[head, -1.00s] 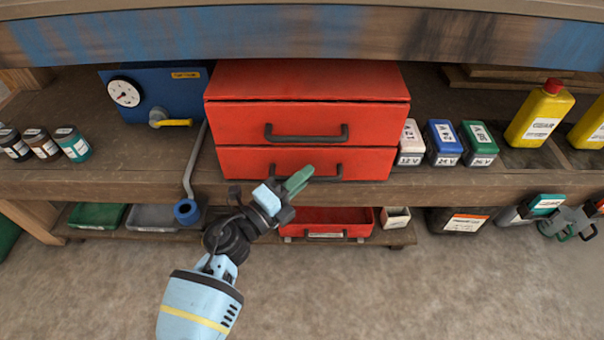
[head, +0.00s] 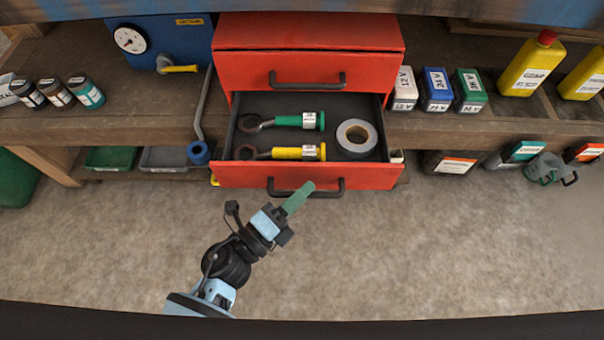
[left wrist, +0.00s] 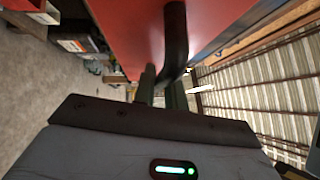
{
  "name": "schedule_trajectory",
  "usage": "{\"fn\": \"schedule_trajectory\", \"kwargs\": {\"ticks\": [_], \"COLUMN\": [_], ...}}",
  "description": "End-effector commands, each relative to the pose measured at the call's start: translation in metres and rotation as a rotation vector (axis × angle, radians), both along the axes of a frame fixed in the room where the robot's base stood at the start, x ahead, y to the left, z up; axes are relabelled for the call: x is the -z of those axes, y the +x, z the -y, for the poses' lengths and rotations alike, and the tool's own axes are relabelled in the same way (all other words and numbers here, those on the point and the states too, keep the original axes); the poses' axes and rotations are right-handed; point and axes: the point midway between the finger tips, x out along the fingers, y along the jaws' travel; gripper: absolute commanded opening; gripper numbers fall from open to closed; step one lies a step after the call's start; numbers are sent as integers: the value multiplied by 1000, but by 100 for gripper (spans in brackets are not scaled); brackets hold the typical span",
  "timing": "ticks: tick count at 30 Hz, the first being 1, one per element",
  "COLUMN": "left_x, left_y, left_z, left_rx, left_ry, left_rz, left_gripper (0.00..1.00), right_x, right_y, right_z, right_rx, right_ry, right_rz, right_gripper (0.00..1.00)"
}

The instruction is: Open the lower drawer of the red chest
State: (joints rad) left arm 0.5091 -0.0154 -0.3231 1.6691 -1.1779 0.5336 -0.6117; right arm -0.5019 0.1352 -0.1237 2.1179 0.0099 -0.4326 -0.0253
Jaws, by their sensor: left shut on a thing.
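The red chest (head: 310,68) stands on the workbench. Its upper drawer is closed, with a dark handle (head: 307,79). The lower drawer (head: 235,175) is pulled out well past the bench edge. Inside lie a green-handled tool (head: 287,120), a yellow-handled tool (head: 287,153) and a roll of tape (head: 356,136). My left gripper (head: 303,192) is at the lower drawer's dark handle (head: 330,187), its green fingers shut on the bar. In the left wrist view the handle (left wrist: 176,40) runs between the fingers (left wrist: 162,90), in front of the red drawer face. My right gripper is out of view.
Labelled batteries (head: 436,90) and yellow bottles (head: 530,64) are to the right. The floor in front is clear.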

Motion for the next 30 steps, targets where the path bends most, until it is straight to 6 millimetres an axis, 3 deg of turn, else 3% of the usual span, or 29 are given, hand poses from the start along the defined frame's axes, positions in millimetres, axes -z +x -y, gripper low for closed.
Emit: {"fn": "schedule_trajectory", "kwargs": {"ticks": [13, 14, 19, 30], "left_x": [0, 0, 0, 1], "left_y": [-5, -5, -5, -9], "left_z": [-1, -1, -1, -5], "left_rx": [-1, -1, -1, 0], "left_ry": [0, 0, 0, 2], "left_rz": [-1, -1, -1, -1], "left_gripper": [0, 14, 34, 34], "right_x": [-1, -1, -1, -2], "right_y": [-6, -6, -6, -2], "right_z": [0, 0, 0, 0], "right_rx": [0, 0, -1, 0], "right_ry": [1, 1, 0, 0], "right_rz": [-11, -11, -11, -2], "right_gripper": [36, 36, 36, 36]}}
